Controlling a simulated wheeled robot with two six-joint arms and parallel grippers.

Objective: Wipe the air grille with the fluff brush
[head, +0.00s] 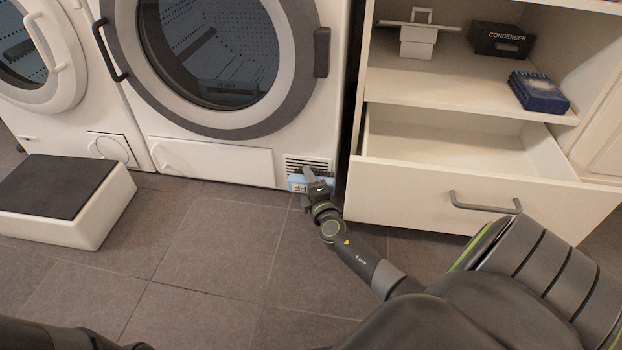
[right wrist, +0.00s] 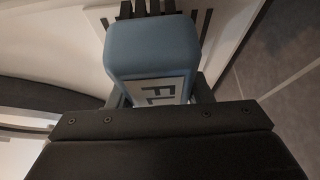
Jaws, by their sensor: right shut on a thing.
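The air grille (head: 309,165) is a small panel of dark slats low on the front of the right-hand machine. The fluff brush (head: 297,184) has a light blue body with a white label and is right in front of the grille's lower part. In the right wrist view the brush (right wrist: 152,48) shows its blue body, a label reading "FL", and dark slats or bristles beyond it. My right gripper (head: 313,184) is shut on the brush. Whether the brush touches the grille I cannot tell. My left gripper is not in view.
An open drawer (head: 450,190) with a handle juts out right of the gripper. Shelves above hold a black condenser box (head: 502,39), a dark blue box (head: 538,92) and a pale item (head: 411,38). A step stool (head: 62,222) stands left. The floor (head: 210,240) between is clear.

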